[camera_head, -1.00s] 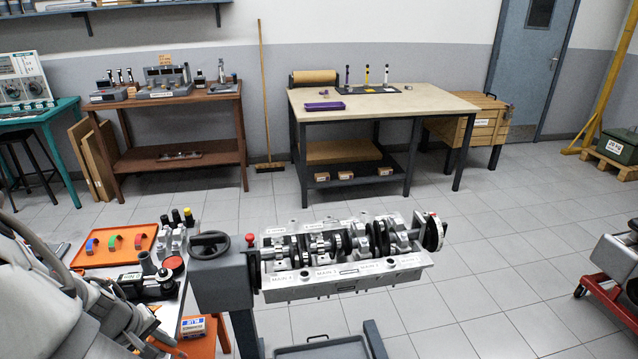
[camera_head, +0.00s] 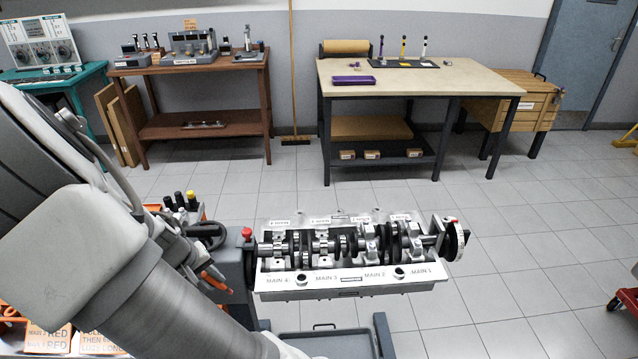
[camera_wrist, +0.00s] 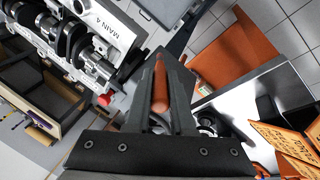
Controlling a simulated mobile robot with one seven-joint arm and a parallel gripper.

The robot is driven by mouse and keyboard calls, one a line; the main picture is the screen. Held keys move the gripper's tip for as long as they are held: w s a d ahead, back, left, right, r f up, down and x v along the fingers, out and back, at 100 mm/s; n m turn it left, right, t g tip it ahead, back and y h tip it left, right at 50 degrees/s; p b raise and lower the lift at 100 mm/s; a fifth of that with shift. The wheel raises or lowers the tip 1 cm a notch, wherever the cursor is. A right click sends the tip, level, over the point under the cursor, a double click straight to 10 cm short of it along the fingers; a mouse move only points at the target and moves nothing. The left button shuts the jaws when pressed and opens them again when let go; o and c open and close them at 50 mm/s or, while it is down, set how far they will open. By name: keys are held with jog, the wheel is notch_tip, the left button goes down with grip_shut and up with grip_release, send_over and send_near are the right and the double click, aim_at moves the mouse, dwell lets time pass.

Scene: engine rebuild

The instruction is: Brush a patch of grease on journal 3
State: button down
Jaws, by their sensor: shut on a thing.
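The engine block (camera_head: 350,293) sits on its stand with the crankshaft (camera_head: 345,246) lying in it. Labels MAIN 4 to MAIN 1 run left to right along its near side. Journal 3 (camera_head: 323,246) is behind the MAIN 3 label; I cannot make out grease on it. In the wrist view, my gripper (camera_wrist: 162,78) is shut on an orange-brown handle (camera_wrist: 160,92), apparently the brush's; its bristles are not discernible. In the head view, an orange piece (camera_head: 215,283) shows beside my arm, left of the block. The block's MAIN 4 end (camera_wrist: 100,30) shows upper left in the wrist view.
A red knob (camera_head: 247,233) and a dark handwheel (camera_head: 207,234) stand at the block's left end. Orange cards (camera_head: 95,338) lie on the bench at lower left, mostly behind my arm. A tray (camera_head: 325,345) is below the block.

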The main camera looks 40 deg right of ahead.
jog(key=s+d+r+m+h+p, duration=0.1)
jog(key=s+d+r+m+p, duration=0.15)
jog(key=d+r, duration=0.4)
jog(key=s+d+r+m+h+p, duration=0.1)
jog(key=d+r+m+p, duration=0.2)
jog(key=d, duration=0.7)
jog(key=s+d+r+m+p, duration=0.2)
jog(key=d+r+p, duration=0.15)
jog(key=d, duration=0.55)
jog(key=shift+t, duration=0.4)
jog(key=f+b, duration=0.4)
jog(key=b, duration=0.1)
jog(key=shift+s+a+f, duration=0.1)
jog(key=shift+s+a, duration=0.05)
jog(key=shift+s, duration=0.05)
